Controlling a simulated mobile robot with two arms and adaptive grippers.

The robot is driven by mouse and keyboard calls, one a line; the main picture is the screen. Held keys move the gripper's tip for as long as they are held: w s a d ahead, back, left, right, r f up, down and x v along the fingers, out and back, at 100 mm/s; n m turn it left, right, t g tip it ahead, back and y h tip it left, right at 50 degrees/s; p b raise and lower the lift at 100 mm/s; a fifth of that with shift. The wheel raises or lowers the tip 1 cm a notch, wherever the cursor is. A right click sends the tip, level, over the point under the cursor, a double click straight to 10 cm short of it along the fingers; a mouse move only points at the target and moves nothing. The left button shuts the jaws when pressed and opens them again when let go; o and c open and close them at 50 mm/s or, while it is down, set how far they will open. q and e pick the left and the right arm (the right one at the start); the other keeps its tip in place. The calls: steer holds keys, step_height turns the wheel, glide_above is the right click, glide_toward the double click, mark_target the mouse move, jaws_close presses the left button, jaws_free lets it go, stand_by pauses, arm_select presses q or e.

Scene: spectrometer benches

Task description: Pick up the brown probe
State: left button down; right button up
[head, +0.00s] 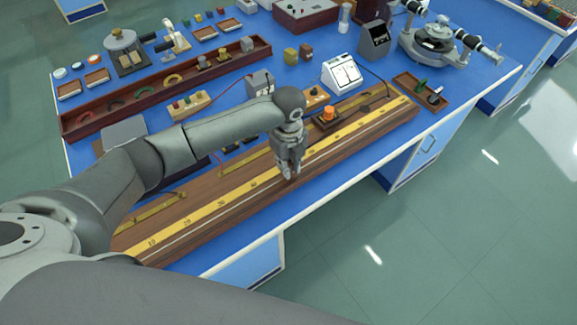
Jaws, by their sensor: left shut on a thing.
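My left gripper (290,172) comes in from the left and points down over the long wooden board, near its yellow scale. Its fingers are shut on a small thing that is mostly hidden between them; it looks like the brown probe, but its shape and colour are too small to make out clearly. I cannot tell whether its tip touches the board. My right gripper is not in view.
The wooden board (205,233) with yellow scales lies along the front edge of the blue bench. Behind it stand a white meter (341,73), a small block with an orange knob (328,114) and a long brown tray (85,128). A spectrometer (437,40) is at the back right.

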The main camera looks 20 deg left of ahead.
arm_select(q)
steer(key=s+d+r+b, duration=0.3)
steer(key=s+d+r, duration=0.1)
steer(key=s+r, duration=0.85)
steer(key=w+a+f+p, duration=0.1)
steer(key=w+f, duration=0.2)
steer(key=w, duration=0.1)
steer(key=w+a+f+p, duration=0.1)
steer(key=w+f, duration=0.3)
steer(key=w+a+f+p, duration=0.1)
steer(key=w+f, duration=0.3)
steer(key=shift+a+f, duration=0.2)
steer(key=shift+w+a+f, duration=0.3)
steer(key=shift+f, duration=0.2)
steer(key=shift+f, duration=0.2)
